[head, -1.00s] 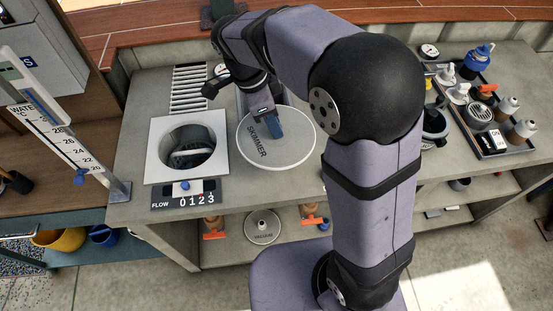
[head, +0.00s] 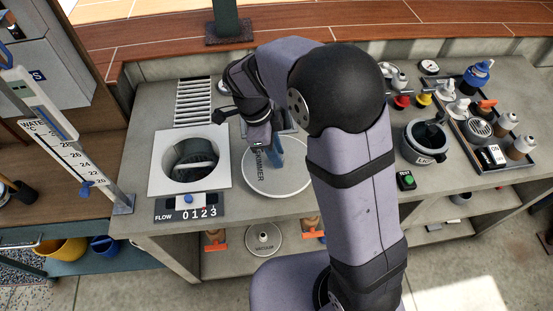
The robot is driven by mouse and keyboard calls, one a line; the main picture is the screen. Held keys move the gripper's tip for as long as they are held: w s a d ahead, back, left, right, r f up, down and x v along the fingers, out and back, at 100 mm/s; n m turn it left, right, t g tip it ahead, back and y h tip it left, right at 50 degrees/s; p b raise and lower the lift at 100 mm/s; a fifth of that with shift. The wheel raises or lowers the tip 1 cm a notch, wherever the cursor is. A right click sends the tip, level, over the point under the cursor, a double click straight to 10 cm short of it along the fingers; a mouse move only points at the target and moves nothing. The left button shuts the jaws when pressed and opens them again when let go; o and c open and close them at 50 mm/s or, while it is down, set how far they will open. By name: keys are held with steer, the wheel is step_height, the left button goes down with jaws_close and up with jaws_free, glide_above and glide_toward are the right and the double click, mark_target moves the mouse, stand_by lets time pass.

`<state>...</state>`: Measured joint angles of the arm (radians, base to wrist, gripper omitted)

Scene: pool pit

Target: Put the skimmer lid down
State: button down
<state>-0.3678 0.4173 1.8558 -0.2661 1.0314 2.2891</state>
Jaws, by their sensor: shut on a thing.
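The skimmer lid (head: 285,181) is a pale grey round disc marked SKIMMER, over the counter right of the square white skimmer frame (head: 160,178). The frame's round opening (head: 194,150) is uncovered, with a dark inside and a pale bar across it. My gripper (head: 268,142) is above the lid's far-left part, shut on the lid at a blue upright piece. My arm hides the lid's right edge. I cannot tell whether the lid touches the counter or hangs just above it.
A slotted grate (head: 194,102) lies behind the frame, and a FLOW 0123 plate (head: 190,208) in front. A grey pot (head: 426,142), a green button box (head: 406,180) and a tray of fittings (head: 503,166) stand at right. A thermometer post (head: 112,188) stands at left.

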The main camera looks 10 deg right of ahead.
mark_target(265, 163)
steer(key=shift+f+p, duration=0.45)
steer(key=shift+f, duration=1.5)
steer(key=shift+f, duration=0.1)
steer(key=c, duration=1.5)
jaws_free()
steer(key=b+v, duration=0.3)
steer(key=v, duration=0.9)
